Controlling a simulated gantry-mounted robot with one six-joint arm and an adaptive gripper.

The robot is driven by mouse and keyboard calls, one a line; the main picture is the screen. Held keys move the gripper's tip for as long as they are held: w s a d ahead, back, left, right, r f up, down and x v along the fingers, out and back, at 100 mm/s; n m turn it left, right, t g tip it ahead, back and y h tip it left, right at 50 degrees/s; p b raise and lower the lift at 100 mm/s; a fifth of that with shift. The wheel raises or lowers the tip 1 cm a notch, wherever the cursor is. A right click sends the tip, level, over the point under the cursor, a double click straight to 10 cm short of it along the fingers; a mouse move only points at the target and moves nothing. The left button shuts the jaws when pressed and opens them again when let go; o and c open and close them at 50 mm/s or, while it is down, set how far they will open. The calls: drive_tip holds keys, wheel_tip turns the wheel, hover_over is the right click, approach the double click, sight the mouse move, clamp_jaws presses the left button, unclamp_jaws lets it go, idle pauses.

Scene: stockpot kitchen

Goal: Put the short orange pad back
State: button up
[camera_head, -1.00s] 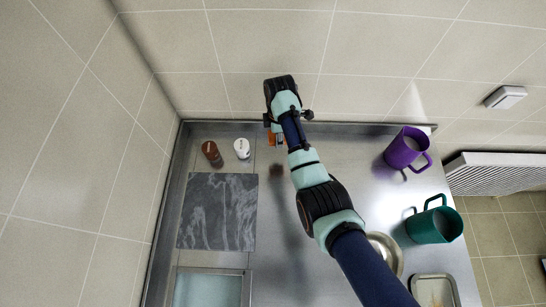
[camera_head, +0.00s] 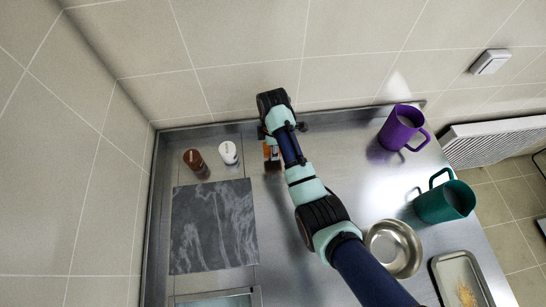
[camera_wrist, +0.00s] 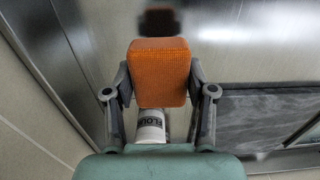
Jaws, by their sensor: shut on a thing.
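The short orange pad (camera_wrist: 158,72) is a textured block, clamped between the two fingers of my gripper (camera_wrist: 160,92) in the wrist view. In the head view only a small orange patch (camera_head: 267,150) of it shows beside my arm. My gripper (camera_head: 272,155) is over the back of the steel counter, right of the white jar. It seems to hold the pad above the metal, with a dark patch below that looks like its shadow or reflection. The arm hides most of the gripper and pad in the head view.
A white jar (camera_head: 228,153), lettered as flour in the wrist view (camera_wrist: 151,126), and a brown jar (camera_head: 194,161) stand behind a dark marbled slab (camera_head: 213,225). A purple mug (camera_head: 398,128), teal mug (camera_head: 444,202), steel bowl (camera_head: 393,248) and tray (camera_head: 462,280) are to the right.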

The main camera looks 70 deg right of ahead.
drive_tip(key=shift+f+b, duration=0.5)
drive_tip(key=shift+f, duration=2.2)
drive_tip(key=shift+f, duration=0.15)
drive_tip(key=o, duration=1.1)
wheel_tip(320, 180, up, 12)
drive_tip(key=shift+r+p, duration=0.2)
drive_tip(key=shift+p, duration=0.9)
drive_tip(key=shift+w, duration=0.1)
